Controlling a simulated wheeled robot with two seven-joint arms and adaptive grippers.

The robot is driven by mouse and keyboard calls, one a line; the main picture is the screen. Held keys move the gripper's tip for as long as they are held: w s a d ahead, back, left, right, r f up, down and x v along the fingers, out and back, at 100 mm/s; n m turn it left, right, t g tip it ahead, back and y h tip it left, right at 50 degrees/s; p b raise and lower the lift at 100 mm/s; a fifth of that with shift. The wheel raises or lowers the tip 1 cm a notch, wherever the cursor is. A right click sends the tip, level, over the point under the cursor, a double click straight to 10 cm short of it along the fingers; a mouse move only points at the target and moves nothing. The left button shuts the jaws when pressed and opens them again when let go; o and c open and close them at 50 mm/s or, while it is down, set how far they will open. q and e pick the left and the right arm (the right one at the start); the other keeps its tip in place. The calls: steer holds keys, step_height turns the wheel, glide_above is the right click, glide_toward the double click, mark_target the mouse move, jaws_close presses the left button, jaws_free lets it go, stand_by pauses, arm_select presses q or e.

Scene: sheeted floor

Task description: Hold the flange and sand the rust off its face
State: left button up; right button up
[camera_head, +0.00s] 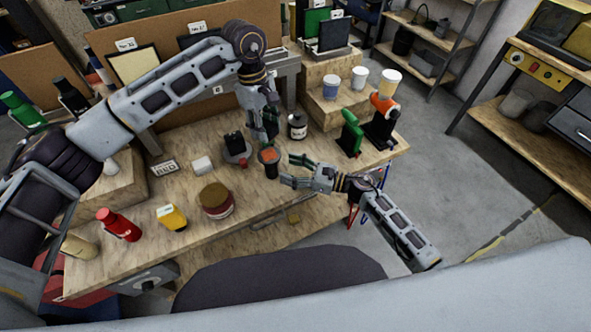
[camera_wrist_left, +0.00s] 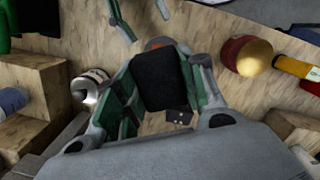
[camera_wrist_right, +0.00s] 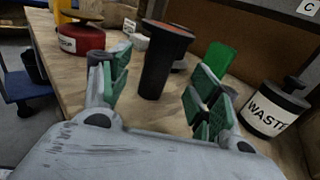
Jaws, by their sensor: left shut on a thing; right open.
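The flange (camera_head: 268,155) has a round rust-orange face turned up on a black stem. It also shows in the right wrist view (camera_wrist_right: 166,50), where the stem stands between and beyond the fingers. My right gripper (camera_head: 288,180) is open beside the stem, coming from the right; its green-padded fingers show in its wrist view (camera_wrist_right: 155,95). My left gripper (camera_head: 264,138) points down just behind the flange. In its wrist view its fingers (camera_wrist_left: 160,82) are shut on a black block (camera_wrist_left: 158,80), which partly hides the orange face.
A white-labelled waste can (camera_head: 297,126) stands right of my left gripper. A black holder on a grey base (camera_head: 237,152) is left of the flange. A red tin (camera_head: 216,202), yellow bottle (camera_head: 172,217) and red bottle (camera_head: 119,225) stand at front left. Green and orange tools stand at right.

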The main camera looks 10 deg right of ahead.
mark_target(271, 165)
steer(key=shift+x, duration=3)
steer(key=shift+c, duration=0.4)
jaws_close()
